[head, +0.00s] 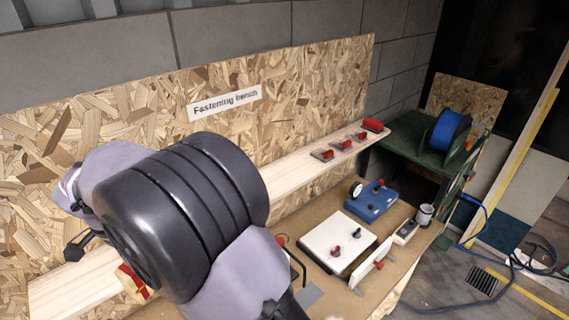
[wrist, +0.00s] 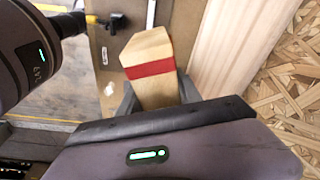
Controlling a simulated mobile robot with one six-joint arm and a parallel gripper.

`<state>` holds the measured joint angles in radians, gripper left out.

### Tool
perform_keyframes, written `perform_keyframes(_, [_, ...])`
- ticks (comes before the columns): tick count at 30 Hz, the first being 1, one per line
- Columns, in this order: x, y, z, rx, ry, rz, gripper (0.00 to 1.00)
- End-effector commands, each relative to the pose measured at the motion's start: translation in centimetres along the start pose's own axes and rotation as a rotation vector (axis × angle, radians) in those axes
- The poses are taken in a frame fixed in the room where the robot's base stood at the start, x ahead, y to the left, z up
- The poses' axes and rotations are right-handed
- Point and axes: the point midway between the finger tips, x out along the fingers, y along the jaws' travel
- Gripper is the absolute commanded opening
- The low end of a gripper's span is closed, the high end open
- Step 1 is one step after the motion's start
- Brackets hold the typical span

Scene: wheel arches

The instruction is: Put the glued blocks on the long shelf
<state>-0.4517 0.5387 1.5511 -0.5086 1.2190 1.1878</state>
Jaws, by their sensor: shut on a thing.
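A pale wooden block with a red band (wrist: 152,60) is held in my gripper (wrist: 158,98) in the wrist view; the dark fingers are on either side of its near end. In the head view a piece of this red and wooden block (head: 135,281) shows below my arm, which hides the gripper. The long shelf (head: 290,172) is a pale plank along the chipboard back panel. It also shows in the wrist view (wrist: 228,40), to the right of the block, with a gap between them in the picture. Several small red-topped pieces (head: 347,143) stand at its far right end.
Below the shelf, the bench top (head: 395,262) carries a white panel with knobs (head: 325,240), a blue box (head: 378,205) and a grey cup (head: 424,214). A green stand with a blue spool (head: 450,130) is at the right. The shelf's middle looks clear.

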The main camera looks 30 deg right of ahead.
Motion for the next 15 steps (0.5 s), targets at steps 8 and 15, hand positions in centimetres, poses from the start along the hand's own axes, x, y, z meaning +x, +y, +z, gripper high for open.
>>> perform_keyframes(8, [-0.3,-0.5,0.1,-0.007,0.000,-0.001,0.00])
perform_keyframes(15, [0.4,-2.9,-3.4,-0.004,0.000,0.000,0.00])
